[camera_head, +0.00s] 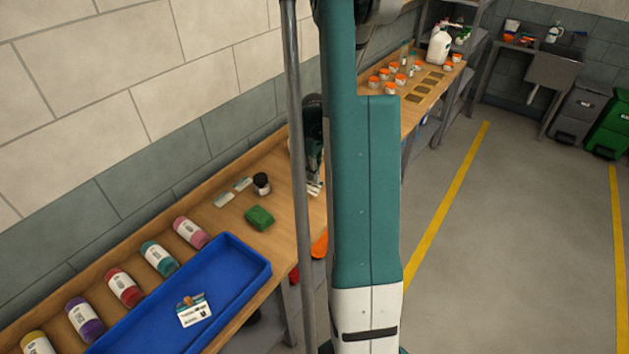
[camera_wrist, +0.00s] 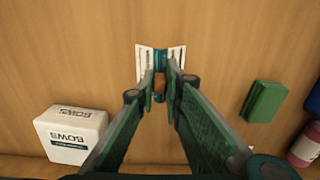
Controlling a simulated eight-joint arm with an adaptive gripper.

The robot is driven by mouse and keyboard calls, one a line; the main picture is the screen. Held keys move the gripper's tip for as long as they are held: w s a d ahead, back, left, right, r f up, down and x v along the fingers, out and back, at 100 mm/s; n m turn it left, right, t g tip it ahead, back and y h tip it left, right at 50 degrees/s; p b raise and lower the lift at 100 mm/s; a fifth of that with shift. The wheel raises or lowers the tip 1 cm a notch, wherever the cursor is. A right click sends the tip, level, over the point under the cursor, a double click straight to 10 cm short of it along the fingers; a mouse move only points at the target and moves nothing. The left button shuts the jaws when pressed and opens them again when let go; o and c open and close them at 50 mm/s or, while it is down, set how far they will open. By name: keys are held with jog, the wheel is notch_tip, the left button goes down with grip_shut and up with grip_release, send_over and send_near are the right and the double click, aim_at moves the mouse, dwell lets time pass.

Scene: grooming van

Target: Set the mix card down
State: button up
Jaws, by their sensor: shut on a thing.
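My gripper (camera_wrist: 162,76) is shut on the mix card (camera_wrist: 144,62), a small white card with a teal band down its middle. In the wrist view the card lies between the fingertips, over the bare wooden bench. I cannot tell whether it touches the wood. In the head view my gripper (camera_head: 314,178) is low over the bench, partly hidden by a grey pole and my own arm. Only a white sliver of the card (camera_head: 314,189) shows there.
A green block (camera_wrist: 263,101) and a white BOWS box (camera_wrist: 70,135) flank my gripper. The wooden bench (camera_head: 285,225) also holds a dark jar (camera_head: 261,184), several coloured bottles (camera_head: 159,258) and a blue tray (camera_head: 240,265) with a clipped card (camera_head: 194,311) inside.

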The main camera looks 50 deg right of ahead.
jog(key=shift+f, duration=1.6)
jog(key=shift+f, duration=0.15)
jog(key=o, duration=0.7)
jog(key=shift+r, duration=0.2)
jog(key=shift+r, duration=6)
